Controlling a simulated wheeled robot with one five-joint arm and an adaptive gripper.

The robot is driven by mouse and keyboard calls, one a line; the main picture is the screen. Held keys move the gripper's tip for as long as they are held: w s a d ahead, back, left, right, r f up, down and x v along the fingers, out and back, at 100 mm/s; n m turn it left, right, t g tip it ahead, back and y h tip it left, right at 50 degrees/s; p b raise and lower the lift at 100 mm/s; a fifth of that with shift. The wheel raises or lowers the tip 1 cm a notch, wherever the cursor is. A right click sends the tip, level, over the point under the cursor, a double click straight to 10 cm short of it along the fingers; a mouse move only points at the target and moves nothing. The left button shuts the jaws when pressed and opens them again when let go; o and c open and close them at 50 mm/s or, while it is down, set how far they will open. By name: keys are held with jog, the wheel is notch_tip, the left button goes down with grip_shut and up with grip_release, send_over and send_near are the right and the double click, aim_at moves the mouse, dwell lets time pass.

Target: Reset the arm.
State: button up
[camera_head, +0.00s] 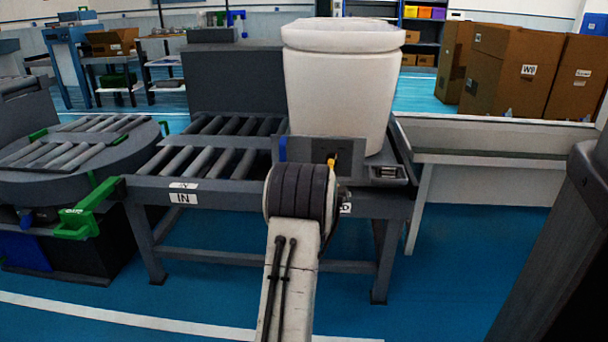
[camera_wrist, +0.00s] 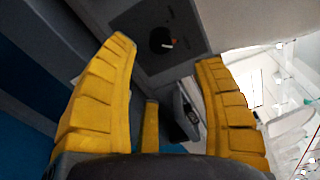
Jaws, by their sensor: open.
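My arm (camera_head: 295,250) reaches forward from the bottom of the head view to the front of a roller conveyor. My gripper (camera_wrist: 167,50) shows in the wrist view with its yellow fingers spread wide and nothing between them. A grey panel (camera_wrist: 190,25) with a dark round knob (camera_wrist: 162,40) lies just beyond the fingertips. I cannot tell whether a finger touches it. In the head view only a small yellow bit of my gripper (camera_head: 331,162) shows past the wrist, in front of the control panel (camera_head: 300,149); the rest is hidden.
A round roller table (camera_head: 75,150) with green handles is at the left. A pale bench (camera_head: 490,150) and cardboard boxes (camera_head: 520,70) are at the right. Blue floor is clear in front.

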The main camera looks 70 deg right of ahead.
dwell(0.3)
jog(key=w+a+r+n+t+y+p, duration=0.4)
jog(key=w+a+r+n+y+p, duration=0.3)
jog(key=w+a+r+n+p, duration=0.9)
jog(key=w+a+r+n+y+p, duration=0.2)
jog(key=a+r+p, duration=0.3)
jog(key=a, duration=0.7)
jog(key=w+a+r+n+y+p, duration=0.25)
jog(key=a+r+p, duration=0.3)
jog(key=a, duration=0.55)
jog(key=s+a+r+n+g+y+p, duration=0.2)
jog(key=s+a+r+n+p, duration=0.4)
jog(key=a, duration=0.5)
jog(key=s+a+r+n+g+y+p, duration=0.3)
jog(key=s+a+r+n+p, duration=0.4)
jog(key=s+a, duration=0.5)
jog(key=shift+s+n+p, duration=0.55)
jog(key=shift+n+p, duration=0.6)
jog(key=shift+p, duration=0.25)
